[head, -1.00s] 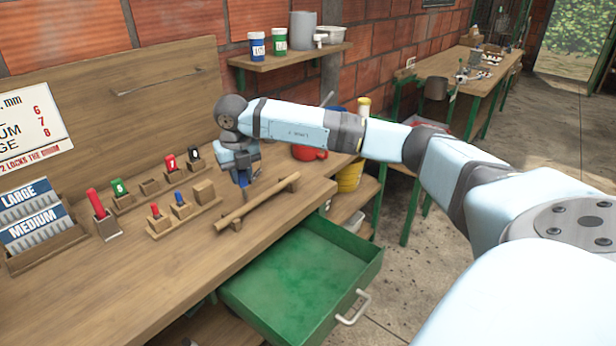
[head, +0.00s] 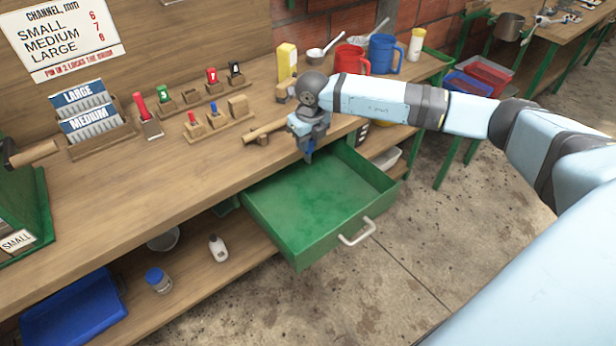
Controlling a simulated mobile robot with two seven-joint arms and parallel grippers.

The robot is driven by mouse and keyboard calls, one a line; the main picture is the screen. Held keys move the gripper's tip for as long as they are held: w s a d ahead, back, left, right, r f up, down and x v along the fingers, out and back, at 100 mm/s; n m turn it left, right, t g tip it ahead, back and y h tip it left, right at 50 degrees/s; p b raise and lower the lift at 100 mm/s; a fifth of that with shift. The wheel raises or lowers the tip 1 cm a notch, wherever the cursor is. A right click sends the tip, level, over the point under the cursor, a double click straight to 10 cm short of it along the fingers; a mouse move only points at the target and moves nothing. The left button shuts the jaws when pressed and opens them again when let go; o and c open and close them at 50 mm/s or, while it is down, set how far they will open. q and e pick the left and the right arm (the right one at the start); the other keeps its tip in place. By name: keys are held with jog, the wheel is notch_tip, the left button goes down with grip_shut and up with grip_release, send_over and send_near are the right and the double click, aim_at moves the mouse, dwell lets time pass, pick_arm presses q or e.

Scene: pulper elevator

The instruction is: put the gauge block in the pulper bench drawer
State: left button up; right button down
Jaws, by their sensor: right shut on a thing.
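My right gripper (head: 308,152) points down over the back part of the pulled-out green pulper bench drawer (head: 325,235), close to the bench's front edge. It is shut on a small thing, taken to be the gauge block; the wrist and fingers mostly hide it. A dark blue part shows at the fingertips; I cannot tell whether it is block or finger. The drawer is wide open, and the part of its floor that I can see is empty. My left gripper is not in view.
On the bench stand small wooden racks (head: 215,130) with coloured pieces, a wooden rod on a rest (head: 264,131), and a card holder (head: 95,125). Mugs (head: 384,54) stand behind my right arm. A lower shelf holds a blue tray (head: 75,305) and bottles. The floor right of the drawer is clear.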

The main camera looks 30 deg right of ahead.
notch_tip(320, 180, down, 8)
jog(key=shift+r, duration=0.1)
jog(key=shift+f, duration=2.7)
jog(key=shift+f, duration=0.15)
jog(key=c, duration=1)
grip_release()
